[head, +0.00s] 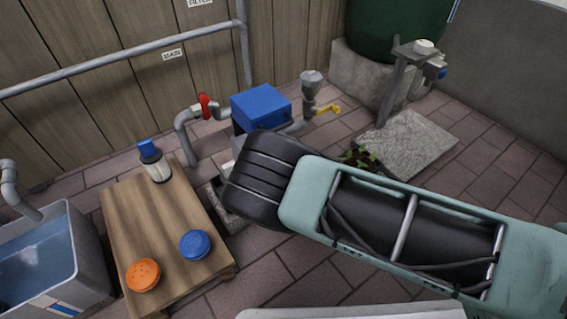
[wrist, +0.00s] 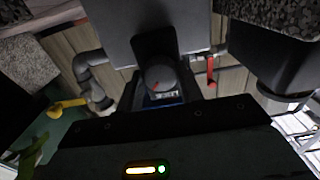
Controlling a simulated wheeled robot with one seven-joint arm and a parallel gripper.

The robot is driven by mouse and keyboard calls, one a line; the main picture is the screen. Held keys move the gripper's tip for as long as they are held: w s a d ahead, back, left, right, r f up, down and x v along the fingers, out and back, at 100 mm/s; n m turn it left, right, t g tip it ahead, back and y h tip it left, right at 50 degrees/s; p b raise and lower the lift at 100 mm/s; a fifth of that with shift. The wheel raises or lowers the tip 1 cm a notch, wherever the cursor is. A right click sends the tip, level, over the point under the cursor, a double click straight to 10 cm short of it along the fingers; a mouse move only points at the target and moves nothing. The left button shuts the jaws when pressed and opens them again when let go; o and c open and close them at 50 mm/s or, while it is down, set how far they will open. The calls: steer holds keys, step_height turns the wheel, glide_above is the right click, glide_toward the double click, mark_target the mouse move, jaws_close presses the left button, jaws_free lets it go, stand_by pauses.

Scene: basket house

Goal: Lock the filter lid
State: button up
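The filter housing shows in the head view as a grey box with a blue lid (head: 261,103). The lid sits on top of it and looks down. My gripper's black body (head: 262,180) is in front of the housing and hides its lower front; the fingertips are hidden there. The wrist view looks upside down at the grey housing (wrist: 128,28). A dark round knob (wrist: 159,79) with a red mark faces my gripper near the blue part (wrist: 158,101). I cannot make out the fingers or whether they touch the knob.
A red valve handle (head: 204,105) is left of the housing, a yellow one (head: 327,110) right. A wooden table (head: 166,225) holds a blue-capped container (head: 154,160), an orange disc (head: 143,275) and a blue disc (head: 195,244). A water tub (head: 85,250) stands left.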

steer(key=shift+r+n+p, duration=0.1)
steer(key=shift+n+p, duration=0.2)
steer(key=shift+p, duration=0.2)
steer(key=shift+n+p, duration=2.4)
steer(key=shift+n, duration=0.2)
steer(key=shift+d, duration=0.1)
steer(key=o, duration=1)
